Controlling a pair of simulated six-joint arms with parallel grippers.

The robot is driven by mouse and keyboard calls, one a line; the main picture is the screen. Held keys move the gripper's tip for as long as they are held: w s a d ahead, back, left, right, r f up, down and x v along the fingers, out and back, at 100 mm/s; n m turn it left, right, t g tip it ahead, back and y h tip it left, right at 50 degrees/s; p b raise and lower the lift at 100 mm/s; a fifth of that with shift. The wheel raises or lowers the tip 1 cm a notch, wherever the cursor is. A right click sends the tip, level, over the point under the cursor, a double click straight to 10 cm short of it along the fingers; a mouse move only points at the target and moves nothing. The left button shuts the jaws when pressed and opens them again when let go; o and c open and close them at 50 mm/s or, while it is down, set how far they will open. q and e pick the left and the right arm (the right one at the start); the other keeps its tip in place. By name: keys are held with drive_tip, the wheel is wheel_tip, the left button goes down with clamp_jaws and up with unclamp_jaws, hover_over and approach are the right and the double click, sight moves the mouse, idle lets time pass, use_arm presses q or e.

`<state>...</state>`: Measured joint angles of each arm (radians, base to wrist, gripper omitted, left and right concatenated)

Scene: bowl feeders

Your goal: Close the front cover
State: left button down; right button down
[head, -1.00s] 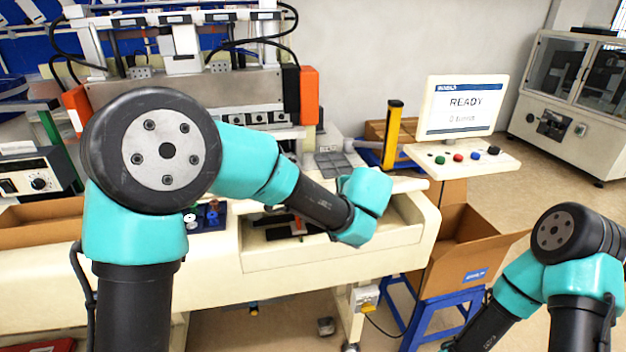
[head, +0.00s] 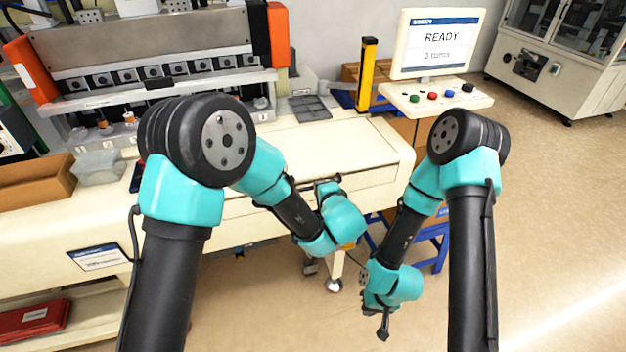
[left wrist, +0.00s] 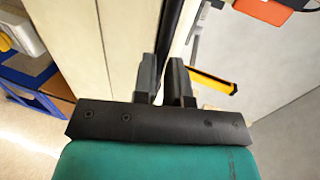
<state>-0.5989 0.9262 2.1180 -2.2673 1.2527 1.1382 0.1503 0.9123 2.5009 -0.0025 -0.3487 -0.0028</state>
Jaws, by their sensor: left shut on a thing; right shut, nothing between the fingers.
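The cream front cover (head: 345,150) spans the front right of the bench-like machine in the head view and looks nearly flat. A cream panel edge (left wrist: 125,45) fills the upper left of the left wrist view. My left gripper (left wrist: 163,75) has its two dark fingers close together on a dark bar that looks like the cover handle. In the head view, my left wrist hides most of this contact at the machine's front edge. My right gripper (head: 383,328) is shut and empty, pointing down over the floor, apart from the cover.
A yellow post (head: 366,75) and a READY screen (head: 438,45) with coloured buttons stand behind the cover's right end. A blue stool (head: 432,250) is behind my right arm. Cardboard trays (head: 35,190) sit at left.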

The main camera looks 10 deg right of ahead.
use_arm(q)
drive_tip(key=shift+a+f, duration=0.1)
drive_tip(key=shift+f, duration=0.65)
drive_tip(key=c, duration=1.2)
unclamp_jaws()
drive_tip(key=shift+o, duration=0.2)
drive_tip(key=shift+r, duration=0.2)
drive_tip(key=v, duration=1.7)
drive_tip(key=shift+s, duration=0.15)
